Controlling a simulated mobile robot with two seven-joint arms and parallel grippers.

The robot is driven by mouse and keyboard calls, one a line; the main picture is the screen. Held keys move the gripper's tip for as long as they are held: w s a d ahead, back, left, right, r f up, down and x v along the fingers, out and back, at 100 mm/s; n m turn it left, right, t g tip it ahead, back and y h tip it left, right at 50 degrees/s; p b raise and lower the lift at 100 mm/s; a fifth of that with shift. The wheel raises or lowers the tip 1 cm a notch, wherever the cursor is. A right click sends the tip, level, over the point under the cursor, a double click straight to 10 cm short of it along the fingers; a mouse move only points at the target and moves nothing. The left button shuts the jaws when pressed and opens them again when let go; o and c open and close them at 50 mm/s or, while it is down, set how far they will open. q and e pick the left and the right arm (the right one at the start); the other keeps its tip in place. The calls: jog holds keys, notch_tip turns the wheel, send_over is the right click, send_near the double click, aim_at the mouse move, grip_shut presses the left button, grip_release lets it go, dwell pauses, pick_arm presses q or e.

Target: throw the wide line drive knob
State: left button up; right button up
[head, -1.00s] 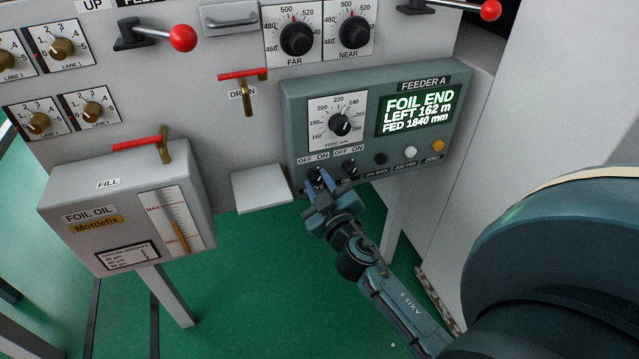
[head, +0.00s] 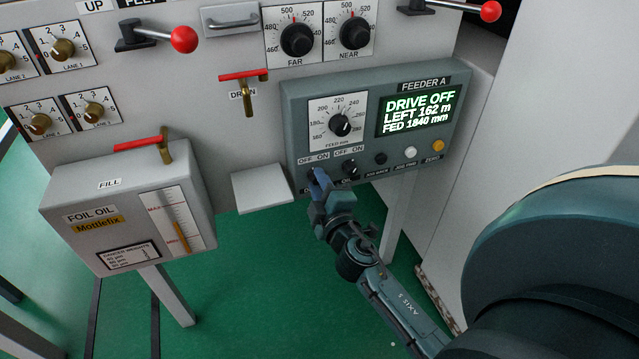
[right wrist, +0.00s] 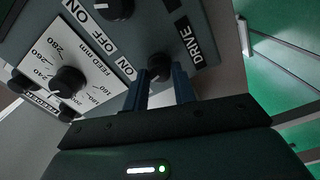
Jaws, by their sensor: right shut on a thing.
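The drive knob (right wrist: 160,66) is a small black knob beside the DRIVE label on the feeder A panel (head: 300,115), below an OFF ON label. My right gripper (head: 318,180) is at the panel's lower left corner. In the right wrist view its two blue fingers (right wrist: 158,80) are on either side of the knob, shut on it. In the head view the gripper largely hides the knob, and I cannot tell its pointing. The display (head: 418,112) reads DRIVE OFF, LEFT 162 m, FED 1840 mm. My left gripper is not in view.
A second OFF ON knob (head: 350,168) sits just right of the gripper. Further right are black, white and orange buttons (head: 411,153). The feed dial (head: 339,125) is above. A white ledge (head: 262,188) and the foil oil box (head: 125,215) stand to the left.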

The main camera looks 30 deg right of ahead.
jog(key=shift+n, duration=1.7)
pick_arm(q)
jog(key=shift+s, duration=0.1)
pick_arm(e)
jog(key=o, duration=1)
pick_arm(q)
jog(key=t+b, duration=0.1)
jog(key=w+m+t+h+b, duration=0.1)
jog(key=b, duration=0.1)
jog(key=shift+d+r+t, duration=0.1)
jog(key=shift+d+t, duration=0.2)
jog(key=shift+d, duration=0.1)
pick_arm(e)
jog(key=v, duration=1.3)
jog(key=shift+a, duration=0.1)
